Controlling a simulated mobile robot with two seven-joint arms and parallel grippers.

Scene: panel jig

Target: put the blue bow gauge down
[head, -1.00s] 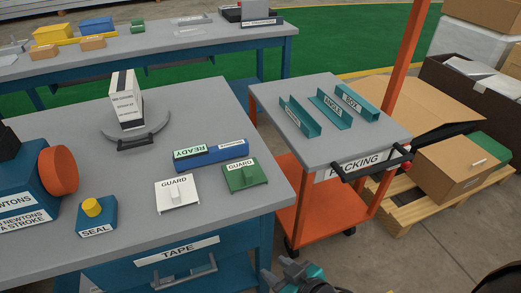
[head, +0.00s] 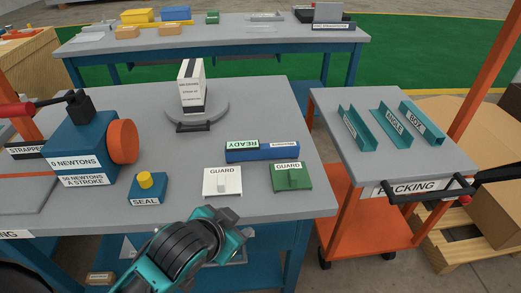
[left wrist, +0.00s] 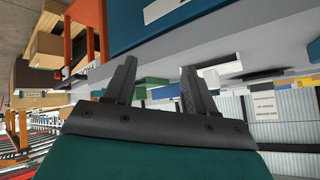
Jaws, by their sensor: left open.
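No blue bow-shaped gauge can be made out for sure. A long blue piece (head: 262,152) with a green READY label lies on the grey bench, behind the white guard (head: 222,181) and the green guard (head: 292,176). A grey curved piece (head: 217,112) lies around the foot of an upright white and black box (head: 190,85). My left gripper (head: 222,232) is at the bench's front edge, in front of the white guard; its fingertips are hard to see there. In the left wrist view its two fingers (left wrist: 158,85) are apart with nothing held. My right gripper is out of view.
The blue press marked newtons (head: 85,145) and the SEAL box (head: 147,190) stand at left on the bench. An orange packing cart (head: 370,165) with teal channels stands at right. Bare bench top (head: 265,110) lies behind the blue piece.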

